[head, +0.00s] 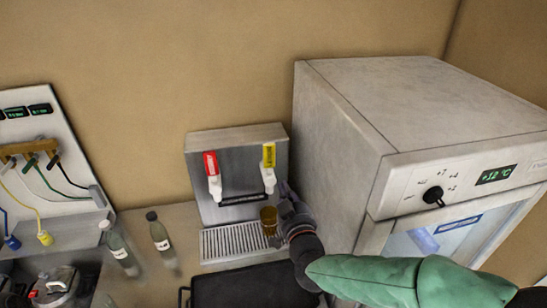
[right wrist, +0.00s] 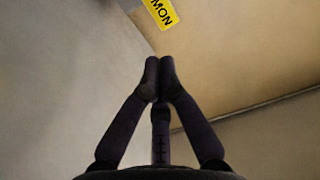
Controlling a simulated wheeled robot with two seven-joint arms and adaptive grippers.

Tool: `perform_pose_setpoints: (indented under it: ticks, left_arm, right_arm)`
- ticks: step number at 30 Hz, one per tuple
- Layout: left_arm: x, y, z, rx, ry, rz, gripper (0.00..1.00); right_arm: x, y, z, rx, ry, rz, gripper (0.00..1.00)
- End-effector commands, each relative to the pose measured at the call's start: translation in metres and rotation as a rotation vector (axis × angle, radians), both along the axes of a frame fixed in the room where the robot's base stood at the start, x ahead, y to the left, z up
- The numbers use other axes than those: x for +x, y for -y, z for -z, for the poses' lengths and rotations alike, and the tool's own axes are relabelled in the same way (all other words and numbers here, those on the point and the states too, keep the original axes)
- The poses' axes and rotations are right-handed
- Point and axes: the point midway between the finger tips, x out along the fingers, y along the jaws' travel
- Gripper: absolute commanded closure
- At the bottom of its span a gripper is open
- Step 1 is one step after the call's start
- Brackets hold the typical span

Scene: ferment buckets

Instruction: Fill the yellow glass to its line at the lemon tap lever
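The yellow glass (head: 269,220) stands upright on the drip grate (head: 235,243), under the tap with the yellow lever (head: 269,155). Its fill level and line are too small to make out. The yellow lever's label shows in part in the right wrist view (right wrist: 161,13), reading "MON". My right gripper (head: 285,192) is just right of the yellow-lever tap and the glass. In the right wrist view its fingertips (right wrist: 160,75) meet with nothing visible between them. I cannot tell whether it touches the tap or glass. My left gripper is not in view.
A red-levered tap (head: 212,172) is left of the yellow one. A large grey cabinet (head: 350,130) with a dial stands close on the right. Two bottles (head: 160,238) (head: 117,245) stand left of the grate. A black mat or tray (head: 245,288) lies in front.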

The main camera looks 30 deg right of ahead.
Motion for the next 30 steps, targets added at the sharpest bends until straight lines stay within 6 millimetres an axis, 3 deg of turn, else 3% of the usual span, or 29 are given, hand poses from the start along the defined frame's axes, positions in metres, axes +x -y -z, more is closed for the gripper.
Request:
perform_pose_setpoints:
  ticks: [8,30]
  left_arm:
    - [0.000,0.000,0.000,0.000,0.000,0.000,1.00]
    - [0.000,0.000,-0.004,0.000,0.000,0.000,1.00]
  right_arm:
    - [0.011,0.003,0.000,0.002,0.000,0.001,1.00]
    - [0.118,0.031,0.000,0.002,0.000,0.000,1.00]
